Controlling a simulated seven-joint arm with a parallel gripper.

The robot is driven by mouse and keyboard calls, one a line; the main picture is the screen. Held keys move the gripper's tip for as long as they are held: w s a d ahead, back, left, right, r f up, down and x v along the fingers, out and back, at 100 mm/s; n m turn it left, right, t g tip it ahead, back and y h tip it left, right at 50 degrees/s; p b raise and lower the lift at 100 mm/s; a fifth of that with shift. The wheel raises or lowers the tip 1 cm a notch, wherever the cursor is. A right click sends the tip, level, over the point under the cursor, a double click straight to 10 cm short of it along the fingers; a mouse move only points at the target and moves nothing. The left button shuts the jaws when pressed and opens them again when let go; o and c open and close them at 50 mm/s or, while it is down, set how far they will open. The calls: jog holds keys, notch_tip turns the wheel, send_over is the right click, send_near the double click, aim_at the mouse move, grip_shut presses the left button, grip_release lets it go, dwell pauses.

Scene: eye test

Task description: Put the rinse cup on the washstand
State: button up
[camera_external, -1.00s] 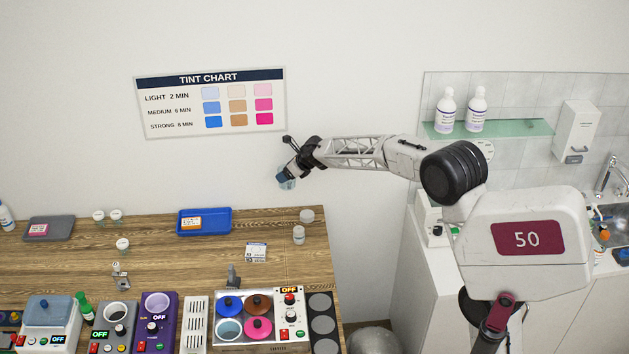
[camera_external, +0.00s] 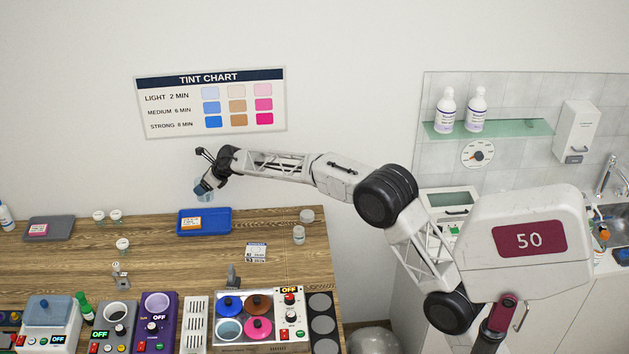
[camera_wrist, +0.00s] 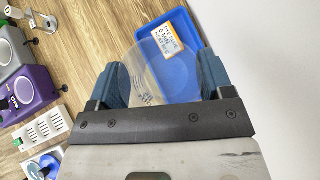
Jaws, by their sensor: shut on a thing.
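The cup's far side and base are hard to make out. A white counter (camera_external: 606,264) with a metal sink (camera_external: 608,233) stands at the right edge; I cannot tell whether it is the washstand.
The blue tray (camera_external: 220,231) with an orange label lies on the wooden table (camera_external: 170,262). A grey tray (camera_external: 62,236) and several small jars stand nearby. Tint devices and a four-well unit (camera_external: 262,341) line the front. Bottles (camera_external: 446,112) stand on a glass shelf.

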jog(key=s+a+n, duration=0.1)
jog(key=s+a, duration=0.4)
jog(key=a, duration=0.7)
jog(key=n+g, duration=0.2)
jog(key=n, duration=0.1)
send_over(92, 299)
notch_tip(92, 299, down, 6)
jog(key=shift+r, duration=0.25)
jog(key=shift+f, duration=0.1)
notch_tip(92, 299, down, 6)
jog(key=shift+f, duration=1.9)
jog(key=shift+f, duration=0.15)
